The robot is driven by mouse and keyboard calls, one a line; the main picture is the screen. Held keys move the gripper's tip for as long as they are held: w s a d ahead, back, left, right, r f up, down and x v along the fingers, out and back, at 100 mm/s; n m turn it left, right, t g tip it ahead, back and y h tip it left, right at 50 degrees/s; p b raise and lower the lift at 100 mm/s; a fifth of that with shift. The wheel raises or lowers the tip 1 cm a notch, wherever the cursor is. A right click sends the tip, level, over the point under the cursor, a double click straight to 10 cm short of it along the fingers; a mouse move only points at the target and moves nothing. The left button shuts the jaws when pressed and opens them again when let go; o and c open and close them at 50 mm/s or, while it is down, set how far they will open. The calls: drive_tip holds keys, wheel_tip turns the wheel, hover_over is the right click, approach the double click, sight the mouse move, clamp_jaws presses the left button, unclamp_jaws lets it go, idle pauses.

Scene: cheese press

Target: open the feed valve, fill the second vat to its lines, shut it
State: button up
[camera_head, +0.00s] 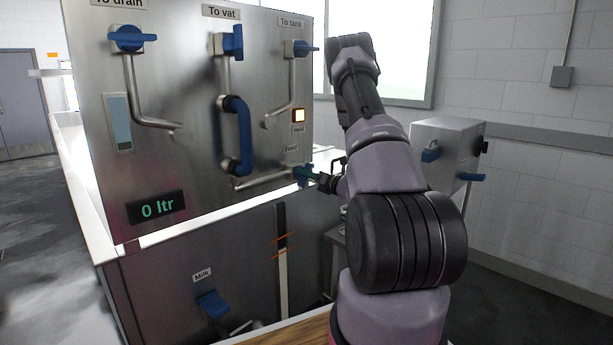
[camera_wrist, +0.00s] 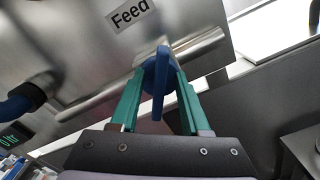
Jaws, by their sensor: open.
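The feed valve's blue lever (camera_wrist: 161,82) stands between the green fingers of my gripper (camera_wrist: 160,100) in the wrist view, under the "Feed" label (camera_wrist: 130,14). The fingers are open, one on each side of the lever; I cannot tell whether they touch it. In the head view my gripper (camera_head: 311,175) is at the end of the feed pipe (camera_head: 262,181), and largely hides the valve. A sight gauge (camera_head: 282,270) with two orange lines is on the lower steel front. The display (camera_head: 157,207) reads 0 ltr. I cannot tell which vessel is the second vat.
The panel carries blue valves labelled "To drain" (camera_head: 131,38), "To vat" (camera_head: 234,42) and "To tank" (camera_head: 301,48). The "To vat" lever stands upright; the other two lie across. A square button (camera_head: 299,115) is lit. A "Milk" valve (camera_head: 212,303) is below. A steel box (camera_head: 450,145) stands right.

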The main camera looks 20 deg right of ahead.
drive_tip(key=shift+w+a, duration=0.1)
clamp_jaws()
drive_tip(key=shift+n, duration=0.4)
drive_tip(key=shift+a+n, duration=0.1)
drive_tip(key=shift+n, duration=2.8)
unclamp_jaws()
